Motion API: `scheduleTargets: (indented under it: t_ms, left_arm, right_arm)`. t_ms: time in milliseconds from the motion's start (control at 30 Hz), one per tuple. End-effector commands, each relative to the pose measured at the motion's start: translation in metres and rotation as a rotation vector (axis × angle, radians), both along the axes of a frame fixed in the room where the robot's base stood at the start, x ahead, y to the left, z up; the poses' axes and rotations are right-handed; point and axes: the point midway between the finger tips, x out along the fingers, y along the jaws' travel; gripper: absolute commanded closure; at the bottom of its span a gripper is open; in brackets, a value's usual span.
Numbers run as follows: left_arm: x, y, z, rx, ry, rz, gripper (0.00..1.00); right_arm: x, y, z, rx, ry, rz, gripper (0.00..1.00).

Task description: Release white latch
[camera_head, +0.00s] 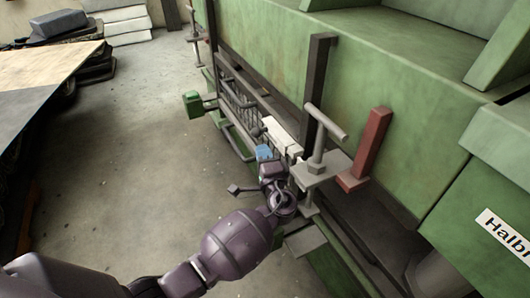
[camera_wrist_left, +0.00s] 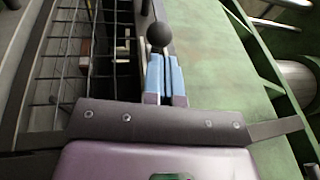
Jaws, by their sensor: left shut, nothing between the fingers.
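The white latch (camera_head: 281,137) is a pale, long block on the side of the green machine in the head view. My left gripper (camera_head: 263,151) is just in front of its near end, with blue fingers. In the left wrist view the blue fingers (camera_wrist_left: 165,75) lie close together, shut and empty. A dark ball knob (camera_wrist_left: 159,35) shows right at their tips; I cannot tell whether they touch it. The white latch is not clearly visible in the left wrist view. My right gripper is in neither view.
The green machine (camera_head: 390,150) fills the right side. A grey T-handle (camera_head: 318,140) and a red post (camera_head: 371,145) stand just right of my gripper. A wire grid (camera_wrist_left: 75,50) lies left of the fingers. Floor (camera_head: 140,150) to the left is open.

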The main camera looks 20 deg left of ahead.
Motion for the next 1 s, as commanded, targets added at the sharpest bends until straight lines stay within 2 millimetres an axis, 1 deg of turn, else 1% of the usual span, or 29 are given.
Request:
scheduleTargets:
  t_ms: [33,100,267,400,500,700,1000]
  left_arm:
    - [0.0,0.001,-0.002,0.0,0.001,0.0,1.0]
    - [-0.013,-0.011,-0.004,-0.002,0.001,-0.003,1.0]
    - [-0.036,-0.031,-0.009,-0.001,0.0,-0.003,1.0]
    - [-0.054,-0.047,-0.014,-0.001,0.0,-0.002,1.0]
    - [-0.064,-0.055,-0.017,0.0,0.001,-0.002,1.0]
    - [-0.074,-0.063,-0.019,-0.001,0.0,-0.002,1.0]
    - [-0.075,-0.064,-0.02,0.0,0.0,-0.002,1.0]
  right_arm:
    - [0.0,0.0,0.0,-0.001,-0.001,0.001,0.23]
    - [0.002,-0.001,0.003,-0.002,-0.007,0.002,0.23]
    - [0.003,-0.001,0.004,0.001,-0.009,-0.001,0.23]
    - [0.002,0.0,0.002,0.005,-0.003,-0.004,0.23]
    - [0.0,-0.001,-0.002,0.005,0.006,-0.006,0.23]
    - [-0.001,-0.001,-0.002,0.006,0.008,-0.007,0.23]
    - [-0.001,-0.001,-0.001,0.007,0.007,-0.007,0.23]
